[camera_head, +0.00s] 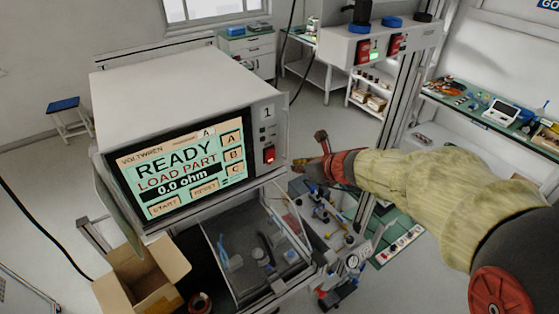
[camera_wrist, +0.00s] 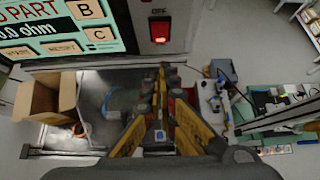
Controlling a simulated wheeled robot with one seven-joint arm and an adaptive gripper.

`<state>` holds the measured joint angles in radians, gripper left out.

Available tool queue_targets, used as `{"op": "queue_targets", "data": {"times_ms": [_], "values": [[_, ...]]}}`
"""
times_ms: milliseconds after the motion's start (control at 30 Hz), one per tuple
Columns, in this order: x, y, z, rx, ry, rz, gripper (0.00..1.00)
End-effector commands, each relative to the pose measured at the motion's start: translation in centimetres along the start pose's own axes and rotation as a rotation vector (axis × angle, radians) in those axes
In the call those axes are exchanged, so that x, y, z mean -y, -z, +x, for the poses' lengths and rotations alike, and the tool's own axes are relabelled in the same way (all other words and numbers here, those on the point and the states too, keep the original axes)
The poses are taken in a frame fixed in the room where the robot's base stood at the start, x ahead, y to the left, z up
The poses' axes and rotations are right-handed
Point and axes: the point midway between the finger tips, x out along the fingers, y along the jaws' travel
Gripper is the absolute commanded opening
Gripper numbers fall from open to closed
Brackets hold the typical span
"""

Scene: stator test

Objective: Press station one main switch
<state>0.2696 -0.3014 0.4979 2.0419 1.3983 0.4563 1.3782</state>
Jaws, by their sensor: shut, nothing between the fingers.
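The station one tester (camera_head: 190,85) is a white box marked "1". Its screen (camera_head: 178,174) reads READY, LOAD PART, 0.0 ohm. Its main switch (camera_head: 269,155) is a lit red rocker low on the right part of the front panel. In the wrist view the switch (camera_wrist: 159,32) glows red below the word OFF, above my fingertips. My gripper (camera_head: 320,138) is to the right of the switch in the head view, apart from it. In the wrist view my gripper (camera_wrist: 162,72) has its yellow fingers brought together and empty.
A cardboard box (camera_head: 145,280) stands open below the tester, beside a clear-covered fixture (camera_head: 258,240). Another unit with red switches (camera_head: 378,45) stands behind. A workbench (camera_head: 490,108) is at the right. The floor at the left is mostly clear.

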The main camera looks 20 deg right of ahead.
Motion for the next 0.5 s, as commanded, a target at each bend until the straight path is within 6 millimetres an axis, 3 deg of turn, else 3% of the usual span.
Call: {"op": "queue_targets", "data": {"times_ms": [167, 500], "values": [[0.0, 0.1, 1.6, -0.002, -0.002, 0.001, 0.0], [-0.1, 0.2, 8.1, -0.003, -0.003, -0.002, 0.0]]}}
